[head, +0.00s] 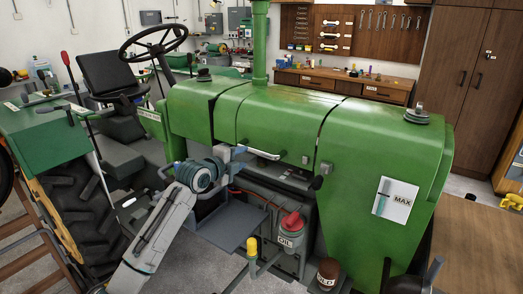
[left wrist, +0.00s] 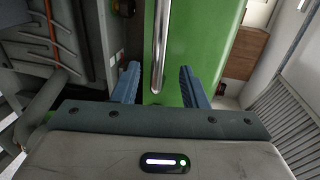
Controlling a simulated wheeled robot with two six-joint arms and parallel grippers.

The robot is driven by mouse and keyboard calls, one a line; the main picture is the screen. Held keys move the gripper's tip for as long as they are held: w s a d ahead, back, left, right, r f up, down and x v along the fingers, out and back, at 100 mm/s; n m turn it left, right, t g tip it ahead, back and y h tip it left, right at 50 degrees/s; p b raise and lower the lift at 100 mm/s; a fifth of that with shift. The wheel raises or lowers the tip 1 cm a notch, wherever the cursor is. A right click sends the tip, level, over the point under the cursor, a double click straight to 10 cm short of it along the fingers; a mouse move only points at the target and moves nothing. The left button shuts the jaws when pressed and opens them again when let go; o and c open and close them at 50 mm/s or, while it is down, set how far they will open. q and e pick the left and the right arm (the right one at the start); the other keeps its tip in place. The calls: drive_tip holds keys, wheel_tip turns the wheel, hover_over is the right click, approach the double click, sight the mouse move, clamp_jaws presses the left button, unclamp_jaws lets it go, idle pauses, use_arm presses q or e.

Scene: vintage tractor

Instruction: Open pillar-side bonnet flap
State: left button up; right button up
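My left gripper (head: 236,164) is at the left end of this handle in the head view. In the left wrist view, the blue fingers (left wrist: 160,84) are spread apart, with the handle (left wrist: 160,45) in line between them and the green flap (left wrist: 205,35) behind. Contact with the handle is not visible. My right gripper is not in view.
Below the flap lie the open engine bay, a red-capped oil can (head: 290,225) and a yellow-topped lever (head: 252,247). A flat grey tray (head: 228,228) sits under my left wrist. A workbench (head: 345,85) stands behind. A wooden table (head: 485,250) is at right.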

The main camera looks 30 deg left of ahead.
sight(255, 152)
use_arm(q)
drive_tip(key=p+x, duration=0.2)
drive_tip(key=x, duration=0.5)
drive_tip(key=shift+w+p, duration=0.3)
drive_tip(key=shift+w, duration=0.05)
drive_tip(key=shift+w+d+f, duration=0.1)
drive_tip(key=shift+w+f, duration=0.05)
drive_tip(key=shift+w, duration=0.4)
drive_tip(key=shift+w+f, duration=0.15)
drive_tip(key=shift+w, duration=0.05)
clamp_jaws()
